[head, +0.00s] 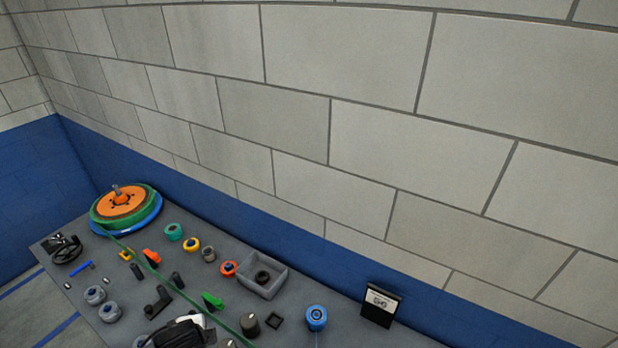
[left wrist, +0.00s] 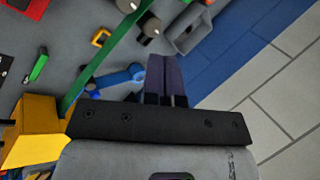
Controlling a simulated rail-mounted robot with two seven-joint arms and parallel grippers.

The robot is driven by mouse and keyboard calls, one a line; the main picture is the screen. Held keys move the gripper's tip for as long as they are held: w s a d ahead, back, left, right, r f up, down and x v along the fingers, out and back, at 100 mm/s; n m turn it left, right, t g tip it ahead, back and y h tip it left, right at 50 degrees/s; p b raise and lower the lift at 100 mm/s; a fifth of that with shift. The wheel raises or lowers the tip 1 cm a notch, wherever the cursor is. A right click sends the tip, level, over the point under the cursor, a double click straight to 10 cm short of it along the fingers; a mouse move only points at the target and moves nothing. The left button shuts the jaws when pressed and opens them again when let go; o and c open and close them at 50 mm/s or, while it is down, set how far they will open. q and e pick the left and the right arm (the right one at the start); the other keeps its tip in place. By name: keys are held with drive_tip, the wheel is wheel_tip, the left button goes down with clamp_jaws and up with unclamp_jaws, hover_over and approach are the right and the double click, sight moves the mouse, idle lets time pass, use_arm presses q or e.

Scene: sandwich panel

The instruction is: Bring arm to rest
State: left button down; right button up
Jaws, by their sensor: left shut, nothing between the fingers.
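My left gripper (left wrist: 166,75) shows in the left wrist view, with its two dark fingers together and nothing between them. It is over or beside the grey panel; its exact height above the panel is unclear. A blue part (left wrist: 118,79) and the green strap (left wrist: 112,52) lie left of the fingers in that view. In the head view a black and white shape at the bottom edge may be part of my arm, but the fingers cannot be made out there. My right gripper is in neither view.
The grey panel (head: 215,262) carries an orange and green reel (head: 122,200) with a green strap running across, several small knobs and clips, a grey tray (head: 282,283) with a black ring, a blue round part (head: 316,317) and a black box (head: 380,305). A wall (head: 350,130) stands behind.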

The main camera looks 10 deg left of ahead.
use_arm(q)
drive_tip(key=s+d+r+n+t+h+p, duration=0.2)
drive_tip(key=s+d+r+n+t+p, duration=0.15)
drive_tip(key=d+r+n, duration=0.6)
drive_tip(key=s+f+n+g+p, duration=0.1)
drive_tip(key=s+f, duration=0.3)
drive_tip(key=s, duration=0.6)
drive_tip(key=s+f+n+g+h+p, duration=0.1)
drive_tip(key=s+f+g+p, duration=0.2)
drive_tip(key=s, duration=0.8)
drive_tip(key=shift+s+f+g, duration=0.2)
drive_tip(key=shift+f+g, duration=0.25)
drive_tip(key=shift+g, duration=0.3)
